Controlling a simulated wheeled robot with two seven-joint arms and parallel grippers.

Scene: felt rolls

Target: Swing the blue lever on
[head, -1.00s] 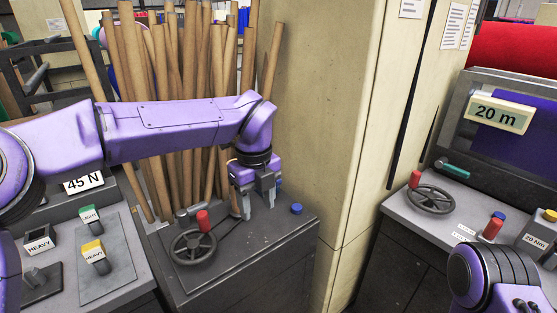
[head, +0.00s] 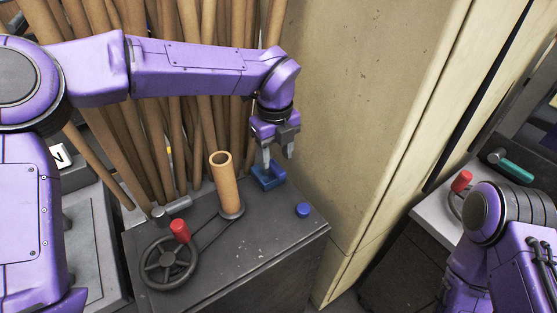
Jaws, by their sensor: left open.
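A blue U-shaped piece (head: 268,178) sits at the back of the dark grey machine top (head: 255,240). A round blue knob (head: 303,210) stands near the machine's right edge. I cannot tell for sure which of these is the blue lever. My left gripper (head: 279,160) points down, open and empty, just above the blue U-shaped piece. I cannot tell whether a fingertip touches it. My right arm shows at the lower right, with its gripper out of view.
A tan tube (head: 226,184) stands upright on the machine, beside a black handwheel (head: 169,262) with a red grip (head: 180,230). Tall brown rolls (head: 180,140) stand behind. A cream pillar (head: 365,110) closes off the right. A second machine has a teal handle (head: 516,169).

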